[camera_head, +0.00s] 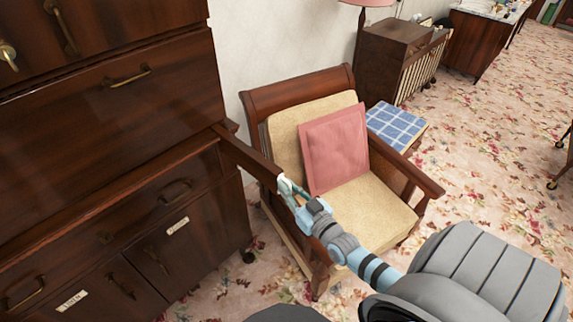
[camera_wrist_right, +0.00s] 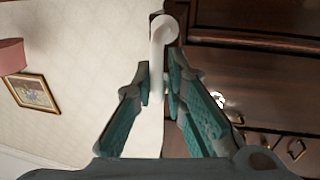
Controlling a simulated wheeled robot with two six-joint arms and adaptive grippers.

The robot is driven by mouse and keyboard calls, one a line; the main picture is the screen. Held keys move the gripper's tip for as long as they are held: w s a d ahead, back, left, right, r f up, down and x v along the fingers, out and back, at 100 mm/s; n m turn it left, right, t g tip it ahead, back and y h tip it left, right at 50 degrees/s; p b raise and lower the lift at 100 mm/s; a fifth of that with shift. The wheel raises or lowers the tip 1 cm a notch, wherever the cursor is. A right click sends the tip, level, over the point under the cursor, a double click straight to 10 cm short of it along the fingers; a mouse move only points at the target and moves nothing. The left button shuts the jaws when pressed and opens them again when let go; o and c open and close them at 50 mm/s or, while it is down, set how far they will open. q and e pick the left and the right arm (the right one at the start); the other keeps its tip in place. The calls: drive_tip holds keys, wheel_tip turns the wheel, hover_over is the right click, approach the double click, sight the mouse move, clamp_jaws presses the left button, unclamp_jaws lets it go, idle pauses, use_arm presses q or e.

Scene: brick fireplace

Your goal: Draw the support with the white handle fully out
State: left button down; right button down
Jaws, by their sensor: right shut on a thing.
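The support (camera_head: 248,158) is a dark wooden bar that sticks out from the front of the dark wooden bureau (camera_head: 125,115) in the head view, reaching towards the armchair. Its white handle (camera_wrist_right: 159,42) shows in the wrist view as a rounded white bar between my fingers. My right gripper (camera_head: 289,187) is at the outer end of the support and is shut on the handle; it also shows in the wrist view (camera_wrist_right: 160,85). The fingers partly hide the handle. My left gripper is in neither view.
An armchair (camera_head: 385,215) with a pink cushion (camera_head: 335,148) stands close beside the support and my right arm. A blue checked surface (camera_head: 396,126) is behind it. Bureau drawers and doors below are shut. Open carpet (camera_head: 480,150) lies to the right.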

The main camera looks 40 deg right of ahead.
drive_tip(key=shift+s+d, duration=0.1)
drive_tip(key=shift+s, duration=0.25)
drive_tip(key=c, duration=1.8)
unclamp_jaws()
drive_tip(key=shift+s+d, duration=0.1)
drive_tip(key=shift+o, duration=0.5)
drive_tip(key=shift+s+d, duration=0.15)
drive_tip(key=shift+s, duration=0.05)
